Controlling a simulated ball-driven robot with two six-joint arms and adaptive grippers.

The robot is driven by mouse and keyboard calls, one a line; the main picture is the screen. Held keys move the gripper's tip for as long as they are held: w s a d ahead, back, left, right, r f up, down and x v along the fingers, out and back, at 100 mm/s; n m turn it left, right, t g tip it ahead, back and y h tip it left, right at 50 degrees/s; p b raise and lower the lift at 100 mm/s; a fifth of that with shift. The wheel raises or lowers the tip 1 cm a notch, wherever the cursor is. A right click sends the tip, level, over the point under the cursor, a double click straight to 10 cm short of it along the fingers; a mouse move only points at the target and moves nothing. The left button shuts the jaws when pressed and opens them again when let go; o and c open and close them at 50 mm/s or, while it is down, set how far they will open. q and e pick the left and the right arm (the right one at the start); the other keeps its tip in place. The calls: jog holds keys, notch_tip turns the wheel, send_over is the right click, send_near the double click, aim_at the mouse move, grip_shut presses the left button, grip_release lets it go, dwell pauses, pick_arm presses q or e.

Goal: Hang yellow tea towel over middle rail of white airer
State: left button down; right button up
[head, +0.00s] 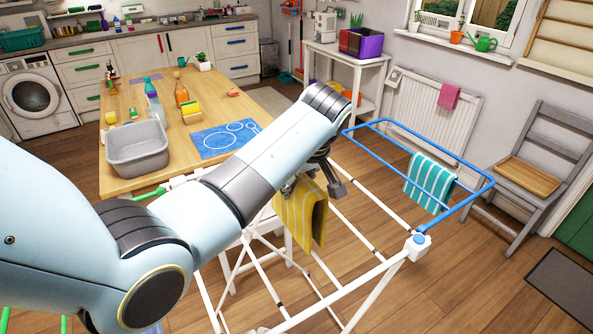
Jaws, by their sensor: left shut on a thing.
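The yellow tea towel (302,218) hangs in folds at the white airer (375,280), below my left forearm. My left gripper (318,181) is shut on the towel near its top edge. My forearm hides part of the gripper and the towel's upper left side. I cannot tell whether the towel rests on a rail or only hangs from the gripper. The airer's white rails run under and beside it, and its blue end frame (455,203) carries a teal striped towel (430,183). My right gripper is not in view.
A wooden table (118,172) stands left of the airer with a grey basin (137,148), a blue mat (222,140) and several bottles. A grey folding chair (545,150) and a radiator (425,108) with a pink cloth (449,95) stand right. Floor at right is mostly open.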

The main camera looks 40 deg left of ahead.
pick_arm(q)
notch_tip(320, 180, down, 9)
jog(key=b, duration=0.7)
jog(key=shift+w+a+r, duration=0.1)
jog(key=shift+r, duration=0.1)
jog(key=shift+f, duration=0.35)
notch_tip(320, 180, down, 5)
jog(key=b, duration=0.3)
jog(key=shift+r, duration=0.2)
jog(key=shift+f+b, duration=0.75)
jog(key=shift+f, duration=0.65)
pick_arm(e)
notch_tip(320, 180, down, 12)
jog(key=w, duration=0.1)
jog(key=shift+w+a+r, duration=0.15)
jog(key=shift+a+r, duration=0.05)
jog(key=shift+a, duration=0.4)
